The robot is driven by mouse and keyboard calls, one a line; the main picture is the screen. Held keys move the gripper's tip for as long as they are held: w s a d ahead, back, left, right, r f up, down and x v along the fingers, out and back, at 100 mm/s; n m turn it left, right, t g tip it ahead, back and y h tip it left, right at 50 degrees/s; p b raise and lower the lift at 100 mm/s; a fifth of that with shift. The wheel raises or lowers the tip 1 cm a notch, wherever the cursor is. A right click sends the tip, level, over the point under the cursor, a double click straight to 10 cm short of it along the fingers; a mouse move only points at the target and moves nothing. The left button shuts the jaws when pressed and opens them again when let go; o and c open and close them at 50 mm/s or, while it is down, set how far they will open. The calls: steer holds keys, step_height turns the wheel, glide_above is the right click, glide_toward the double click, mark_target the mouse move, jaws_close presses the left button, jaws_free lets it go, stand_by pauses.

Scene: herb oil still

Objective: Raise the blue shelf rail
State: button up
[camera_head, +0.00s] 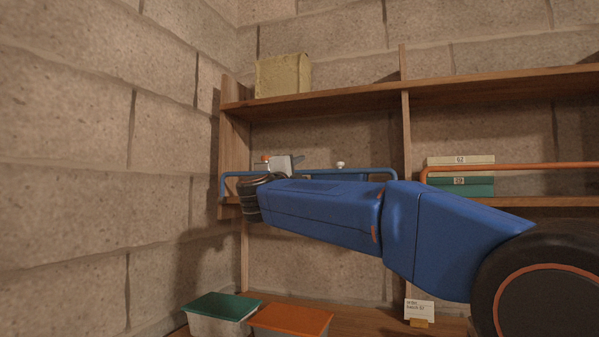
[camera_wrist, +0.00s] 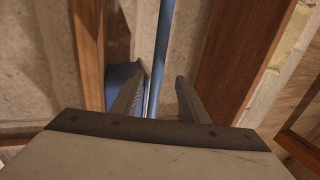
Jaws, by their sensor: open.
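The blue shelf rail (camera_head: 378,172) runs across the front of the middle shelf in the left bay, low at the shelf's edge. In the wrist view, the rail (camera_wrist: 161,50) passes lengthwise between the two fingers of my gripper (camera_wrist: 160,77). The fingers are open, with a gap on both sides of the rail. I cannot tell how deep the rail sits between them.
A blue object (camera_wrist: 122,80) stands behind the rail, beside one finger. The upper shelf (camera_head: 350,99) holds a yellowish block (camera_head: 283,75). An orange rail (camera_head: 520,167) and boxes (camera_head: 460,185) are in the right bay. Green-lidded (camera_head: 222,306) and orange-lidded bins (camera_head: 290,318) stand below.

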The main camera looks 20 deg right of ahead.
steer(key=s+a, duration=0.5)
steer(key=s, duration=0.2)
steer(key=shift+a, duration=0.15)
stand_by(0.4)
steer(key=shift+s+a+f, duration=0.1)
steer(key=shift+s, duration=0.05)
